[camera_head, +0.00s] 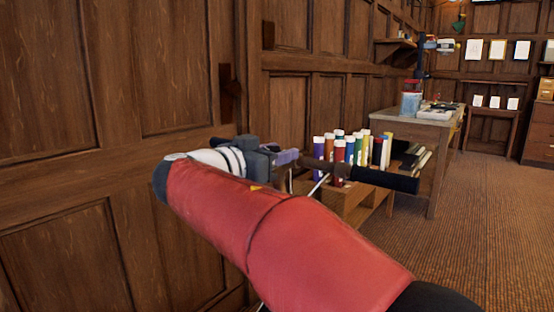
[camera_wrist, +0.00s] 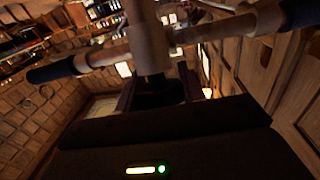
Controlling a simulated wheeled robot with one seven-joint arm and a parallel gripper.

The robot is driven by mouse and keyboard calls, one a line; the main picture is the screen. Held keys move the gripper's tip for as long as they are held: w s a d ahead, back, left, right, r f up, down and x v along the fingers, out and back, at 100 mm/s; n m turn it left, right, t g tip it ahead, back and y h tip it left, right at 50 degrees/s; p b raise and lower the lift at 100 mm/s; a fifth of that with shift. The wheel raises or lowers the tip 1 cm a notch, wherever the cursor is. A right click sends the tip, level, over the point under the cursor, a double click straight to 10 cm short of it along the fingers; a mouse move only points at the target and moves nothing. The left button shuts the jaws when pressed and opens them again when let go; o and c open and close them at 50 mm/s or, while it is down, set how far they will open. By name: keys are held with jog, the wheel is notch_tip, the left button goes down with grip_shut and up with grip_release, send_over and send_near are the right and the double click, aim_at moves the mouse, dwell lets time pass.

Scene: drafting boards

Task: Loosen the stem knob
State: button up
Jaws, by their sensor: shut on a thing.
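A brown bar with dark end grips (camera_head: 385,180) reaches out to the right of my gripper (camera_head: 287,158) in the head view. In the wrist view, the bar (camera_wrist: 115,55) crosses the top of the picture, with a dark grip at each end. A thick brown stem (camera_wrist: 149,40) meets it in the middle and runs down toward my gripper (camera_wrist: 158,88). My gripper is shut on a dark piece at the lower end of this stem, which appears to be the stem knob (camera_wrist: 158,92). The knob is mostly hidden between the fingers, and its turn cannot be told.
A wood-panelled wall (camera_head: 120,70) stands close on the left. Behind the bar is a low wooden shelf (camera_head: 357,198) with several coloured tubes (camera_head: 338,150). A desk (camera_head: 425,116) with a jar stands farther back. The carpet (camera_head: 480,225) at the right is clear.

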jog(key=n+t+y+b, duration=0.1)
jog(key=b, duration=0.1)
jog(key=n+t+y+b, duration=0.1)
jog(key=b, duration=0.1)
jog(key=shift+f+n+y, duration=0.3)
jog(key=shift+f+n, duration=0.1)
jog(key=shift+w+a+r+n+t+y+b, duration=0.1)
jog(key=shift+n+t+y+b, duration=0.5)
jog(key=shift+n+y+b, duration=0.55)
jog(key=n+y, duration=0.1)
jog(key=n+y+b, duration=0.1)
jog(key=n+t+y+b, duration=0.1)
jog(key=y, duration=0.1)
jog(key=shift+w+a+r+n, duration=0.1)
jog(key=shift+a+r+n, duration=0.1)
jog(key=shift+r+n, duration=0.05)
jog(key=shift+a+n+y, duration=0.2)
jog(key=shift+n+y, duration=0.9)
jog(key=shift+y, duration=0.15)
jog(key=o, duration=1)
jog(key=shift+c, duration=0.2)
